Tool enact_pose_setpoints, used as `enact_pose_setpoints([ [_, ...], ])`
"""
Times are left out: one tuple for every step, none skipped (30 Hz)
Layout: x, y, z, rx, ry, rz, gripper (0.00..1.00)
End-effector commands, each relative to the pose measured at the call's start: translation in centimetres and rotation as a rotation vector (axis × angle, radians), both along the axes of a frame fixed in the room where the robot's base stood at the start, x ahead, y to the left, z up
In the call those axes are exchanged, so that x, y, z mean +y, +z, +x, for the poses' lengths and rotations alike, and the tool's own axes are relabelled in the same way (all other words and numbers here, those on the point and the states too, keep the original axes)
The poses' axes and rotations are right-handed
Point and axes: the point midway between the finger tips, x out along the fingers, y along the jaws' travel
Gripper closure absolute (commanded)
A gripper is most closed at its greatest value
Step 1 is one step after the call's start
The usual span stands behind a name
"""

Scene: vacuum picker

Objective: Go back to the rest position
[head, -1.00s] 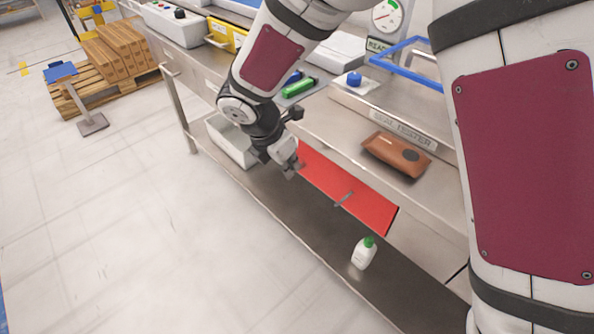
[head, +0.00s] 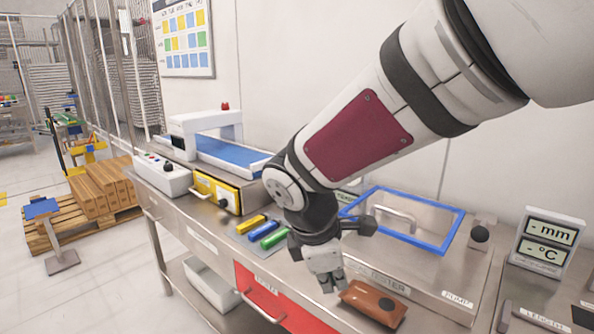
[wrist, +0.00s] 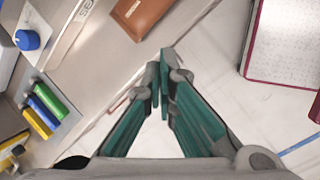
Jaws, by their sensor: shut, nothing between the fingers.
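My gripper (head: 333,287) points down in front of the bench, beside the brown pouch in the head view. In the wrist view its two teal fingers (wrist: 164,88) meet at the tips with nothing between them. The brown pouch (head: 374,303) lies on the bench top near the front edge, and it also shows in the wrist view (wrist: 142,14). My arm reaches in from the upper right and hides part of the bench and the dial behind it.
The steel bench holds yellow, blue and green markers (head: 267,236), a blue-framed lid (head: 455,222), a display unit (head: 546,245) and a yellow box (head: 226,194). A red drawer (head: 262,297) is below. A pallet of boxes (head: 98,207) stands left.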

Motion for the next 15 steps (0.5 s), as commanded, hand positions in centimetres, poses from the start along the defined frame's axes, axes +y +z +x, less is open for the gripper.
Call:
enact_pose_setpoints([
  [-1.9,2.3,-1.4,-0.031,-0.104,0.034,1.00],
  [-2.8,3.2,-2.3,-0.045,-0.169,0.057,1.00],
  [-4.1,4.4,-3.4,-0.066,-0.255,0.088,1.00],
  [-4.9,5.2,-4.2,-0.081,-0.318,0.111,1.00],
  [-5.7,6.0,-5.2,-0.095,-0.382,0.136,1.00],
  [-6.8,7.0,-6.4,-0.114,-0.467,0.168,1.00],
  [-7.6,7.7,-7.4,-0.127,-0.530,0.193,1.00],
  [-8.3,8.4,-8.4,-0.142,-0.593,0.219,1.00],
  [-9.1,9.2,-9.7,-0.159,-0.676,0.255,1.00],
  [-9.7,9.7,-10.7,-0.172,-0.740,0.282,1.00],
  [-10.3,10.3,-11.7,-0.185,-0.801,0.311,1.00],
  [-10.9,11.0,-13.1,-0.201,-0.882,0.350,1.00],
  [-11.4,11.4,-14.1,-0.213,-0.944,0.379,1.00],
  [-11.8,11.8,-15.1,-0.224,-1.003,0.409,1.00],
  [-12.2,12.3,-16.5,-0.236,-1.080,0.448,1.00],
])
